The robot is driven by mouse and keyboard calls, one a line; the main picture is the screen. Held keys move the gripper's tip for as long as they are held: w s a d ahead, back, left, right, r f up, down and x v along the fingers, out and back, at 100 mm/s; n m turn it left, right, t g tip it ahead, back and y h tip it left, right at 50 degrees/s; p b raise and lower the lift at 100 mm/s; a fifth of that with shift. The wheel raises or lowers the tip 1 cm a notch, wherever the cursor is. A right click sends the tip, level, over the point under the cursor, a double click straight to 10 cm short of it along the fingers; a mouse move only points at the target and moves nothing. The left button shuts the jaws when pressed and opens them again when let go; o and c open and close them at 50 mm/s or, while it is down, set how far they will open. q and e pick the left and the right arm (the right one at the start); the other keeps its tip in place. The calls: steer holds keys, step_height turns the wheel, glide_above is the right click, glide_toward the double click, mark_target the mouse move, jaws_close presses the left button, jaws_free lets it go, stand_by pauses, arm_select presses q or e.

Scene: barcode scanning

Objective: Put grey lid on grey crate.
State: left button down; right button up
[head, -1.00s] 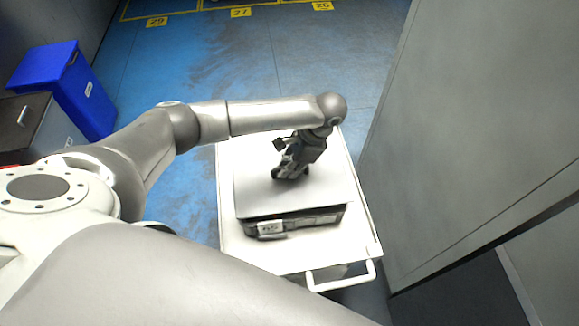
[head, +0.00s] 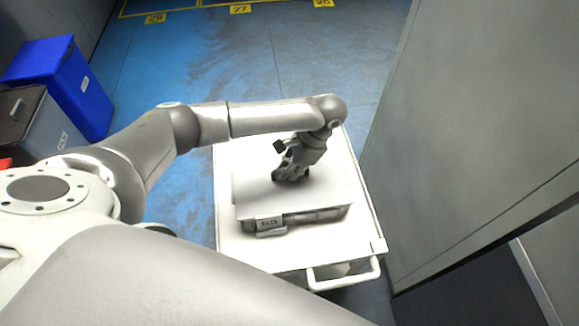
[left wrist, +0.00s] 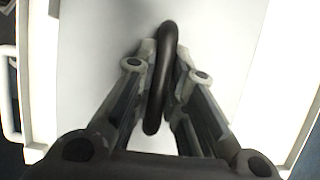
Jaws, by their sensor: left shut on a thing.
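The grey lid (head: 255,190) is a flat pale sheet with a dark handle. My left gripper (head: 291,174) is shut on that handle (left wrist: 162,80), which shows between its fingers in the left wrist view. The lid lies level over the grey crate (head: 318,216), whose front side with a label shows below the lid's front edge. Whether the lid touches the crate's rim all round cannot be told. The lid's pale surface (left wrist: 95,70) fills the middle of the left wrist view. My right gripper is not in view.
The crate stands on a white cart (head: 235,250) with a handle rail (head: 345,280) at the front. A tall grey wall or panel (head: 470,130) is close on the right. A blue bin (head: 75,90) and a grey box with a dark top (head: 50,130) stand at the left.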

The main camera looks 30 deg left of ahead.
arm_select(q)
steer(key=c, duration=1.4)
jaws_free()
step_height(320, 180, up, 9)
steer(key=p, duration=1)
steer(key=shift+r, duration=0.1)
